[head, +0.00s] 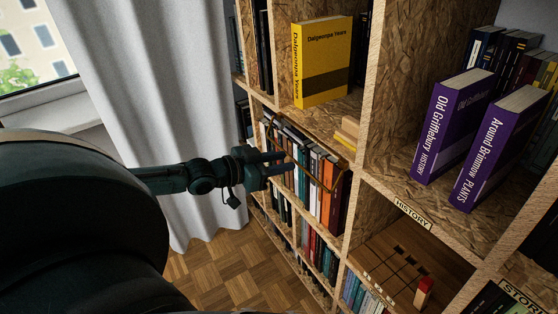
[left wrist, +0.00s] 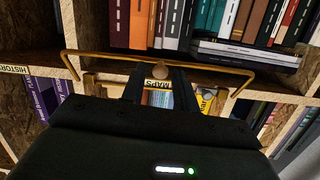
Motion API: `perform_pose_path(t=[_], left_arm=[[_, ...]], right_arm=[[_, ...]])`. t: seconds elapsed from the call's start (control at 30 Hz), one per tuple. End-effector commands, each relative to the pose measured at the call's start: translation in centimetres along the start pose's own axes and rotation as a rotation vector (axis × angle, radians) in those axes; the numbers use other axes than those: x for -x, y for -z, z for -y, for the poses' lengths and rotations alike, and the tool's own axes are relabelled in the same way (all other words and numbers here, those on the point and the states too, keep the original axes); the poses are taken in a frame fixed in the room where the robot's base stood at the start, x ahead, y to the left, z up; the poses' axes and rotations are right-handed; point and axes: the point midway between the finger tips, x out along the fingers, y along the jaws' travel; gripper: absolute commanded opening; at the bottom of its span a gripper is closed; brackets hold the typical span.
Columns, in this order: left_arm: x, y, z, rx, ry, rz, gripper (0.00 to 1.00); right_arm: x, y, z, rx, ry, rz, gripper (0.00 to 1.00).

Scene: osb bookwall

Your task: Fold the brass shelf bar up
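The brass shelf bar (left wrist: 105,57) is a thin bent rod across the front of a row of books in the left wrist view, with both ends turned toward the shelf. In the head view it shows in front of the books (head: 327,188), partly hidden by my left gripper. My left gripper (head: 287,161) reaches in from the left, its two fingers apart. My right gripper is not in view.
The OSB bookshelf (head: 365,100) fills the right side. A yellow book (head: 322,62) stands on the board above the bar, and purple books (head: 452,125) stand further right. A grey curtain (head: 160,100) hangs at the left. The parquet floor (head: 225,265) below is clear.

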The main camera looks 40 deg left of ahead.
Motion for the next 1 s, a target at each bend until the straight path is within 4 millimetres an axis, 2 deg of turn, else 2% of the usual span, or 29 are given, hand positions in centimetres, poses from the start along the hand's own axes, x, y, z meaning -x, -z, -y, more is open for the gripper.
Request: perform_pose_path(t=[0.1, 0.47, 0.73, 1.0], left_arm=[[0.0, 0.0, 0.0, 0.000, 0.000, 0.000, 0.39], [0.6, 0.0, 0.0, 0.000, 0.001, 0.002, 0.39], [3.7, 0.0, 0.0, 0.001, 0.000, 0.007, 0.39], [7.1, 0.1, 0.0, 0.002, 0.000, 0.006, 0.39]], right_arm=[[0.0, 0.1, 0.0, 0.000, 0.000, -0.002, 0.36], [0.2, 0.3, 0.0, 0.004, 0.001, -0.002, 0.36], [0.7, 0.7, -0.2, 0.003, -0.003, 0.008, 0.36], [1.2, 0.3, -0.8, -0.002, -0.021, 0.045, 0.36]])
